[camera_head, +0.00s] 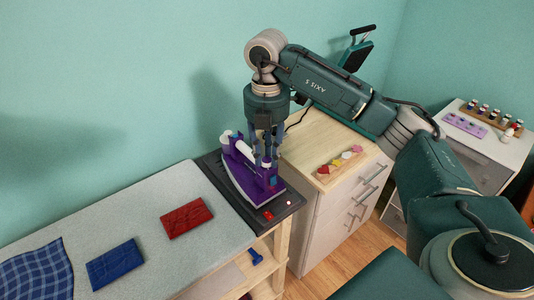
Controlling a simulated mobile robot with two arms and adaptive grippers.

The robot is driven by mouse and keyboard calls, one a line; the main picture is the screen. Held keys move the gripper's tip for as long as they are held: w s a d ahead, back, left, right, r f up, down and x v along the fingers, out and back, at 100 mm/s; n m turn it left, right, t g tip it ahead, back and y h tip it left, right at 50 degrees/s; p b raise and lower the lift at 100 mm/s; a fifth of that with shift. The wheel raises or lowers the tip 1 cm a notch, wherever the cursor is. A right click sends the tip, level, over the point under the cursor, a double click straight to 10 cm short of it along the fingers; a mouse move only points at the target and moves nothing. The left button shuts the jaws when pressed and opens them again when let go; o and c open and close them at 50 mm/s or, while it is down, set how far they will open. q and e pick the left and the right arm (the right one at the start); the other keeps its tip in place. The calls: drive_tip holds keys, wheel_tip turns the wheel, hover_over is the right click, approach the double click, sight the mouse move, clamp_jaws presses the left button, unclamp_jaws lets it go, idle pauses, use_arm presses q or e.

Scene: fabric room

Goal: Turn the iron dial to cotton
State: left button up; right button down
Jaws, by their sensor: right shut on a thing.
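The purple iron (240,176) stands on a dark rest plate (290,199) at the right end of the ironing table. My right gripper (266,158) reaches down from above onto the iron, its fingers shut at the iron's top. The fingers cover the dial, so its marks and setting cannot be read; it appears to be what they hold. A white part shows on the iron just left of the fingers. My left gripper is not in view.
A red folded cloth (186,218), a blue folded cloth (115,263) and a blue plaid cloth (37,275) lie on the pale table top (120,205). A white cabinet (507,151) holds spools.

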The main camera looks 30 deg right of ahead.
sight(267, 160)
drive_tip(key=c, duration=1.4)
unclamp_jaws()
drive_tip(key=shift+r, duration=0.15)
wheel_tip(267, 160, up, 12)
drive_tip(key=shift+f, duration=0.25)
